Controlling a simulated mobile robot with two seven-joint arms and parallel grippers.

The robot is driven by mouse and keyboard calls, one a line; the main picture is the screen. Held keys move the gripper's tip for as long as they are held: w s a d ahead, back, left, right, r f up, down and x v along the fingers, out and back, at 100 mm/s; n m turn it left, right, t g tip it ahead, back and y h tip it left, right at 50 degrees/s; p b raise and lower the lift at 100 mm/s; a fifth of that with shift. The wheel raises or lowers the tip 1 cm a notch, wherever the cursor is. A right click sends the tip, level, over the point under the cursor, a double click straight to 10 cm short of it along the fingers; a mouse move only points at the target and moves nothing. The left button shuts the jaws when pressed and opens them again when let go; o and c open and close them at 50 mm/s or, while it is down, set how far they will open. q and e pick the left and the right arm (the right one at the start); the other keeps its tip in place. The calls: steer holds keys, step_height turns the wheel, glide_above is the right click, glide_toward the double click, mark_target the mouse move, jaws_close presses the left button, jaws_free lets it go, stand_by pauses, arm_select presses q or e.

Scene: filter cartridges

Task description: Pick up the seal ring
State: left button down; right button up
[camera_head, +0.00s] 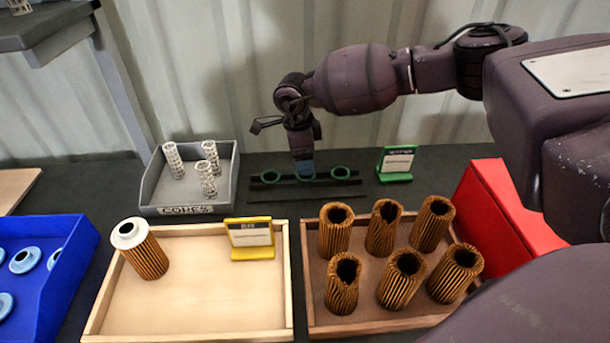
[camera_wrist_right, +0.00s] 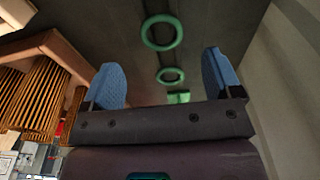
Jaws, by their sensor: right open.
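One green ring (camera_wrist_right: 162,32) lies beyond the fingertips. Another green ring (camera_wrist_right: 171,76) shows in the gap between them. My left gripper is not in view.
A green card stand (camera_head: 396,163) is right of the rings. A grey bin of white cores (camera_head: 190,208) is left. In front are a light tray (camera_head: 190,338) with one filter and a brown tray (camera_head: 350,328) of pleated cartridges. Red (camera_head: 512,205) and blue (camera_head: 60,270) bins flank them.

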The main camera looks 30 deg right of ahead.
step_height(320, 180, down, 5)
steer(key=shift+d+f+b, duration=0.1)
steer(key=shift+d+b, duration=0.05)
steer(key=shift+b, duration=0.35)
steer(key=c, duration=1.2)
